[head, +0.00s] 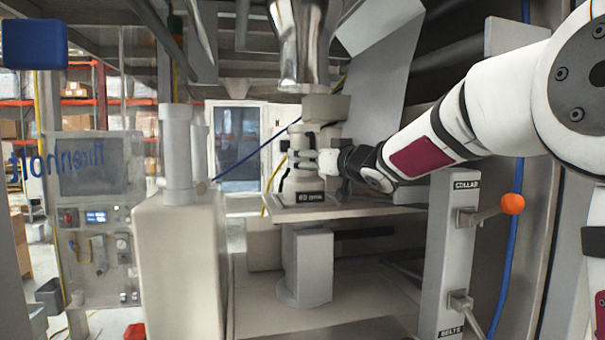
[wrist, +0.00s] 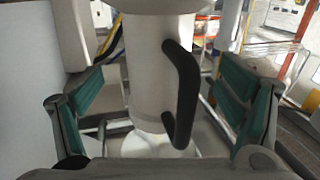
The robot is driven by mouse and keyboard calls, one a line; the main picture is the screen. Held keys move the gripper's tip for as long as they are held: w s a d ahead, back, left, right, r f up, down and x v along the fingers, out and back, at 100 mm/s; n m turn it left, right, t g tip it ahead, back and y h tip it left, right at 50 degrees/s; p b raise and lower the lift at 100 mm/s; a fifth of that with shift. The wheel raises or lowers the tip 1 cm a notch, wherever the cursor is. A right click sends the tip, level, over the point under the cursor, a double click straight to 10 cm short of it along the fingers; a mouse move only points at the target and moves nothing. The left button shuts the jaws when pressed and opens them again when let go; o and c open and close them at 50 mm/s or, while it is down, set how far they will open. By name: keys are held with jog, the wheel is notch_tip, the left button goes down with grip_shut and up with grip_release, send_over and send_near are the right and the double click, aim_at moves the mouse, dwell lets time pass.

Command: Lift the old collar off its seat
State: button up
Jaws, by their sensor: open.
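The old collar appears to be the pale upright cylinder (head: 306,138) below the shiny metal spout in the head view. In the wrist view it is a pale cylinder (wrist: 145,70) with a black bow handle (wrist: 183,95) on its near right side. It stands upright above a pale round base, and I cannot tell how it joins its seat. My gripper (head: 322,160) reaches in from the right at the collar's height. In the wrist view my gripper (wrist: 163,92) is open, with green-padded fingers on either side of the collar and gaps showing between.
A metal spout (head: 298,50) hangs directly above. A grey shelf (head: 360,210) lies below the collar. A pale cabinet (head: 180,260) stands at left.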

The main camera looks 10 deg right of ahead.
jog(key=x, duration=0.3)
jog(key=shift+w+f, duration=0.1)
jog(key=shift+w, duration=0.3)
jog(key=c, duration=1.6)
jog(key=shift+c, duration=0.6)
jog(key=shift+r, duration=0.2)
